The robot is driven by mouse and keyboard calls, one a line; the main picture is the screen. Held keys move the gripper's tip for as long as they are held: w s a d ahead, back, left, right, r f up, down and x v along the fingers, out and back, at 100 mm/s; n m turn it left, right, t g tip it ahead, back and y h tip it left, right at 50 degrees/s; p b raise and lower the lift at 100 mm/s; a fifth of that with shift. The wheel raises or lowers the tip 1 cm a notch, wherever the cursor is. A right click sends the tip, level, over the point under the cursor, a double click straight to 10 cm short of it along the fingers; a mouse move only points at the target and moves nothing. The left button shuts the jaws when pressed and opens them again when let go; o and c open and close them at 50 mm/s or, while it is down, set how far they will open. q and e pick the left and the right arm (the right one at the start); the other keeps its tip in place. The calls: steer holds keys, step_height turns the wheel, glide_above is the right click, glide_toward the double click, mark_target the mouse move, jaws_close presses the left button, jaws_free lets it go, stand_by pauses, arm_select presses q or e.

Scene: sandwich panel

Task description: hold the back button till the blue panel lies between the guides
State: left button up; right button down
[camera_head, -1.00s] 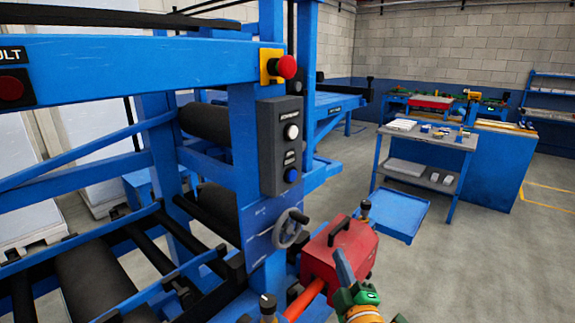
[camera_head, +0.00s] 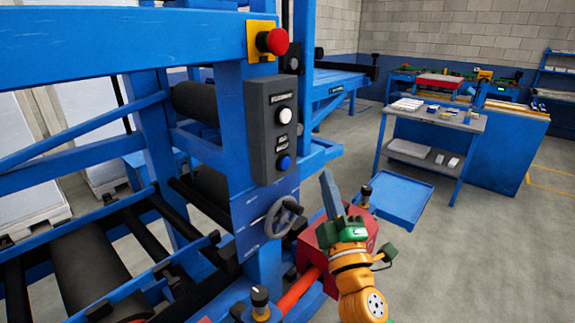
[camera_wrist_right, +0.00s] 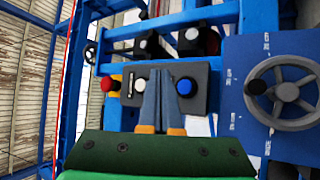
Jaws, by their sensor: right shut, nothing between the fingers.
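A grey control box (camera_head: 262,150) is mounted on the blue machine post. It has a white button (camera_head: 283,117) above a blue button (camera_head: 284,162); their labels are too small to read surely. In the right wrist view, the white button (camera_wrist_right: 140,85) is left of my fingers and the blue button (camera_wrist_right: 185,87) is right of them. My right gripper (camera_head: 327,178) is shut and empty, pointing up, to the right of the box and apart from it in the head view. It also shows in the wrist view (camera_wrist_right: 158,76). I cannot make out the blue panel or the guides. My left gripper is not in view.
A red stop button (camera_head: 273,41) sits above the box. A handwheel (camera_head: 285,217) and a red housing (camera_head: 315,240) are below, near my right arm. Black rollers (camera_head: 105,262) lie at lower left. A grey-topped bench (camera_head: 440,117) and open floor are to the right.

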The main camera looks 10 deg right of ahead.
mark_target(285, 163)
steer(key=w+a+b, duration=0.2)
steer(key=w+a, duration=0.2)
steer(key=w, duration=0.1)
steer(key=shift+a, duration=0.15)
steer(key=shift+w, duration=0.15)
stand_by(1.8)
steer(key=shift+w+a+b, duration=0.25)
steer(key=shift+w+b, duration=0.05)
steer(key=shift+b, duration=0.2)
